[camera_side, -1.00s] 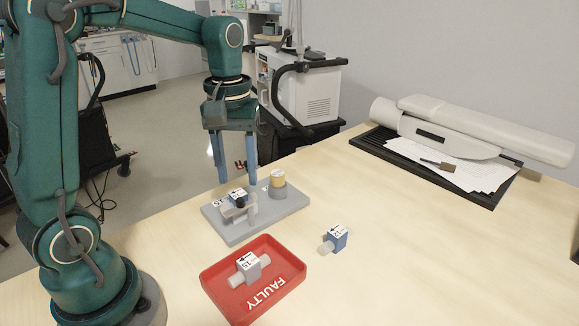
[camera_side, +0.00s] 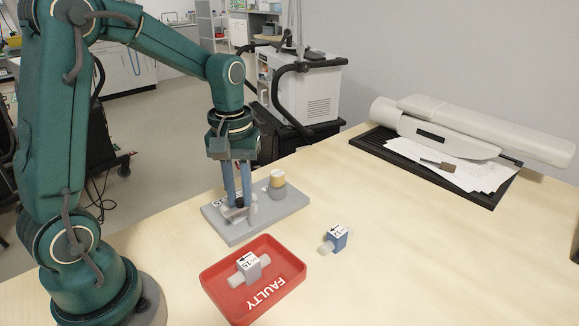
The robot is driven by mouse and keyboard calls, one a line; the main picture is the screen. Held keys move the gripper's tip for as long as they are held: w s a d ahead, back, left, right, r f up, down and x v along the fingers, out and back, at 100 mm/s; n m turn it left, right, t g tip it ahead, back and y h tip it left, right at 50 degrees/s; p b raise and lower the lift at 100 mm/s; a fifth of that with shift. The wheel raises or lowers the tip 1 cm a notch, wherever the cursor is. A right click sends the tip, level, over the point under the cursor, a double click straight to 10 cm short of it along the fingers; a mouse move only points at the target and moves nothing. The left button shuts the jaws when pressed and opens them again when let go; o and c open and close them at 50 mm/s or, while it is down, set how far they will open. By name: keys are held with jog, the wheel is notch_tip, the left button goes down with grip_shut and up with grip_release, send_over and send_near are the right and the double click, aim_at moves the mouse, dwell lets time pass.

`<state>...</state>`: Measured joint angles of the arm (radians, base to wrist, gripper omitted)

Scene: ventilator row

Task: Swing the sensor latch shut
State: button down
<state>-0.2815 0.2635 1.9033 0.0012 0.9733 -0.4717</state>
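The grey fixture plate (camera_side: 280,210) lies on the table and carries the sensor latch (camera_side: 236,215), a light grey arm with a dark knob beside an upright grey post (camera_side: 252,208). My gripper (camera_side: 239,197) points down over the latch, with its blue fingertips at the dark knob. A narrow gap shows between the fingers. I cannot tell whether they grip the knob or only stand around it. The sensor seated behind the latch is mostly hidden by the fingers.
A yellow-topped round part (camera_side: 277,181) stands on the plate's right. A red FAULTY tray (camera_side: 290,262) in front holds a grey-white sensor (camera_side: 249,266). A blue-white sensor (camera_side: 335,239) lies to the tray's right. A black tray with papers (camera_side: 480,195) is at back right.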

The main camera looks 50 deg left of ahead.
jog(key=shift+m, duration=0.3)
jog(key=m, duration=0.3)
jog(key=shift+w+a+m, duration=0.1)
jog(key=shift+a+m, duration=0.25)
jog(key=shift+m, duration=0.05)
jog(key=m, duration=0.4)
jog(key=shift+w+a, duration=0.2)
jog(key=shift+a, duration=0.15)
jog(key=m, duration=0.5)
jog(key=shift+w+a, duration=0.2)
jog(key=shift+w, duration=0.15)
jog(key=shift+w+m, duration=0.2)
jog(key=shift+m, duration=0.9)
jog(key=shift+w+m, duration=0.15)
jog(key=shift+m, duration=0.95)
jog(key=shift+a, duration=0.1)
jog(key=c, duration=0.8)
grip_release()
jog(key=shift+o, duration=0.2)
